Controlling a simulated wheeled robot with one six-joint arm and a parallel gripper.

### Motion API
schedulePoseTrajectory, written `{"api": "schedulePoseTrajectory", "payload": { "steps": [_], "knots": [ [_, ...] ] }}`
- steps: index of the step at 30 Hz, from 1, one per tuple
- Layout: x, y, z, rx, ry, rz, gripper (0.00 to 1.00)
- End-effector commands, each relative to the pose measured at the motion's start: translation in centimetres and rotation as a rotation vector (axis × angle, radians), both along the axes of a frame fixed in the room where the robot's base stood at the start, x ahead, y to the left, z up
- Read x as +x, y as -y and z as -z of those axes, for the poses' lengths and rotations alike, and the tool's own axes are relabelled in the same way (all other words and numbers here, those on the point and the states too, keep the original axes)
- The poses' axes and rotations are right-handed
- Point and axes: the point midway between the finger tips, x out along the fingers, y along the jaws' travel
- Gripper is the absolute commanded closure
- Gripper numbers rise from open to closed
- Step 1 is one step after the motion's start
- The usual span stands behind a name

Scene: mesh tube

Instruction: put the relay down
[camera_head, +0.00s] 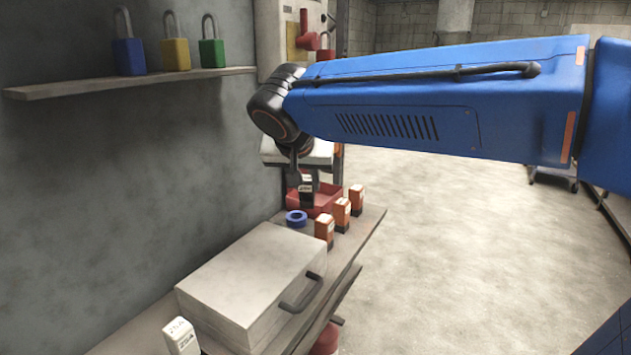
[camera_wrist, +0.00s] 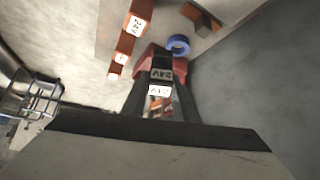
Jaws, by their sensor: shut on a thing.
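My gripper (camera_head: 305,183) points down at the far end of the bench and is shut on a relay. The held relay (camera_head: 306,195) has a black body and a pale top; its "24V" labels show between the fingers in the wrist view (camera_wrist: 161,74). The red bin (camera_head: 324,202) lies directly behind or below the held relay, and also shows in the wrist view (camera_wrist: 143,72). I cannot tell whether the relay is above the bin or inside it. Several orange relays with white labels (camera_head: 324,229) stand in a row along the bench edge.
A blue ring (camera_head: 296,217) lies near the bin. A large pale case (camera_head: 250,280) with a dark handle fills the bench middle. A white relay-like block (camera_head: 181,337) stands in front. Padlocks (camera_head: 175,54) stand on a wall shelf (camera_head: 130,82). Open floor (camera_head: 470,240) lies right.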

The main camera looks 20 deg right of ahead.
Motion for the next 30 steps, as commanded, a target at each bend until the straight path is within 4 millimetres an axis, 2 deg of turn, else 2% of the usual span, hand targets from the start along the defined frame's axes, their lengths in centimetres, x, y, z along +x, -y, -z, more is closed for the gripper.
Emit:
{"api": "schedulePoseTrajectory", "payload": {
  "steps": [12,19,24,30],
  "knots": [
    [7.6,3.2,0.0,0.001,-0.002,0.005,0.97],
    [11.0,4.7,0.0,0.001,-0.001,0.004,0.97],
    [11.7,4.9,2.4,0.000,-0.003,0.001,0.97],
    [12.2,5.1,4.1,0.001,-0.001,0.001,0.97]
  ]
}}
